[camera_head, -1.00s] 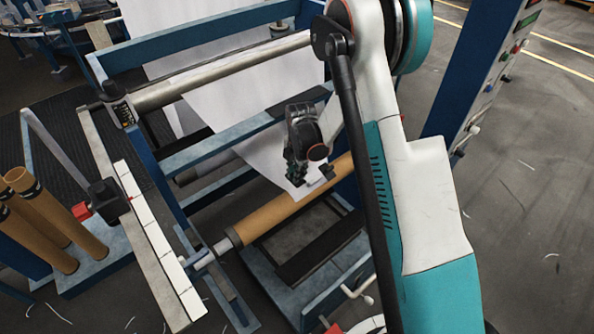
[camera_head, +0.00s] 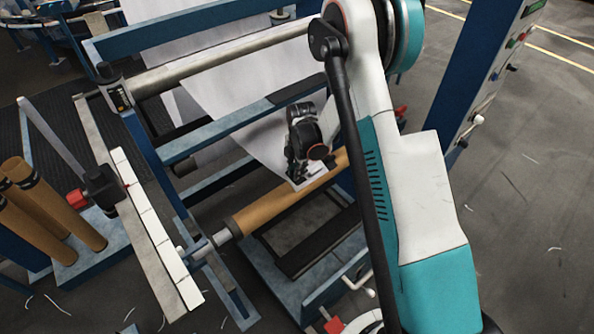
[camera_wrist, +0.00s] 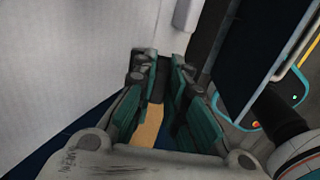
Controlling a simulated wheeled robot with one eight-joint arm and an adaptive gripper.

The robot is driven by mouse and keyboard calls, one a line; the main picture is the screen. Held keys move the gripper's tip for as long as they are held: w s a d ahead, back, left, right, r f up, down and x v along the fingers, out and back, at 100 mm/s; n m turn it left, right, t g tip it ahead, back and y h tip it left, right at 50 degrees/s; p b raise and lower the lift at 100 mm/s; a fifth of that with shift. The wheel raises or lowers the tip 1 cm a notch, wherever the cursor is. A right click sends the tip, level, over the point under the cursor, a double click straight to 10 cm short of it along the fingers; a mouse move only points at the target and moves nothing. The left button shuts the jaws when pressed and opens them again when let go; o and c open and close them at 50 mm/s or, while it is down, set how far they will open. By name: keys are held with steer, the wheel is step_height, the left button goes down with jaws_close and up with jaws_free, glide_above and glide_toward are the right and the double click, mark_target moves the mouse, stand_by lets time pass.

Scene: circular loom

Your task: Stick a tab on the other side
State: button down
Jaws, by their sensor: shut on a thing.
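My gripper (camera_head: 296,174) hangs at the brown tube (camera_head: 262,210), over the lower corner of the white sheet (camera_head: 262,145). Its fingers point down and are close together. In the wrist view my gripper (camera_wrist: 161,72) shows a narrow gap, with the brown tube (camera_wrist: 148,125) visible between the fingers. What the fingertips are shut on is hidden. A small pale patch lies on the tube just right of the fingers; I cannot tell whether it is a tab or sheet. White tabs (camera_head: 150,222) lie in a row along the bar at left.
A metal roller (camera_head: 215,72) and blue frame beams (camera_head: 225,125) stand above and behind the tube. A dark box with a red knob (camera_head: 100,186) sits beside the tab row. Several brown tubes (camera_head: 45,205) stand at far left. Open floor (camera_head: 525,220) lies at right.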

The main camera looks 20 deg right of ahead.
steer(key=shift+f+b, duration=1.05)
steer(key=shift+f, duration=0.15)
stand_by(0.6)
steer(key=c, duration=1.5)
jaws_free()
steer(key=shift+c, duration=0.2)
steer(key=r, duration=1.2)
steer(key=shift+s+d, duration=0.1)
steer(key=shift+s, duration=0.2)
